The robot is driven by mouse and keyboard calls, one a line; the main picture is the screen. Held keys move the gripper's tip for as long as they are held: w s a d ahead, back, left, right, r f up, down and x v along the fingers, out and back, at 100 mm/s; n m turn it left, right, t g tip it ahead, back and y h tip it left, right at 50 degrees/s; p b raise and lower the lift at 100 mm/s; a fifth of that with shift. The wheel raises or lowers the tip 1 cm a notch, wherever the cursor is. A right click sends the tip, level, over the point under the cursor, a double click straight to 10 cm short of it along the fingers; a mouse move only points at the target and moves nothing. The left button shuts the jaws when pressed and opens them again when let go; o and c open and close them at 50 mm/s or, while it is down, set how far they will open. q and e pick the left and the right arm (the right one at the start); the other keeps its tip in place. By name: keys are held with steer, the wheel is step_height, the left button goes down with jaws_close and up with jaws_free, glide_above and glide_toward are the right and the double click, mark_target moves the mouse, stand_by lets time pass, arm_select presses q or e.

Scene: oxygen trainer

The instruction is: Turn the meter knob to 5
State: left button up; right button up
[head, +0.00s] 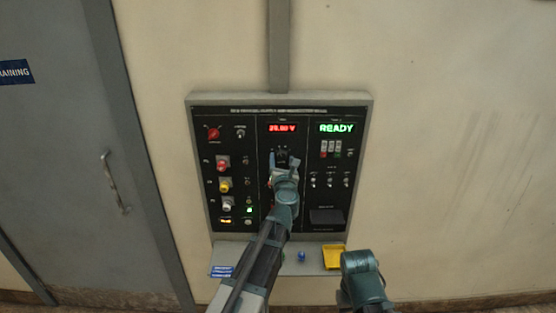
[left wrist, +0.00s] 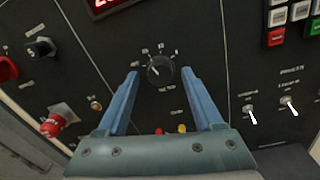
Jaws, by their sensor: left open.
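The meter knob (left wrist: 160,68) is black and round, with a pale pointer mark and a printed scale around it. In the left wrist view its pointer leans to the upper left; I cannot read the exact number. In the head view the knob (head: 281,155) sits below a red display (head: 282,128) that seems to read 25.60 V. My left gripper (left wrist: 160,74) is open, its blue fingers on either side of the knob, with gaps showing. It also shows in the head view (head: 285,164), partly covering the panel's middle column. My right arm shows at the lower right, without visible fingers.
The panel also holds a red rotary knob (head: 213,132), a red button (head: 222,163), a yellow button (head: 224,185), toggle switches and a green READY display (head: 337,128). A shelf below carries a yellow tray (head: 334,258) and a small blue object (head: 301,256). A grey door (head: 75,150) is at left.

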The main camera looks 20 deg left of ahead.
arm_select(q)
steer(key=shift+d, duration=0.1)
jaws_close()
stand_by(0.4)
steer(key=m, duration=0.3)
steer(key=shift+m, duration=0.4)
steer(key=m, duration=0.4)
steer(key=shift+s+m+b, duration=0.1)
steer(key=shift+m+b, duration=0.3)
steer(key=m, duration=0.3)
steer(key=shift+m+t, duration=0.3)
steer(key=shift+m+h, duration=0.3)
steer(key=shift+m, duration=1.7)
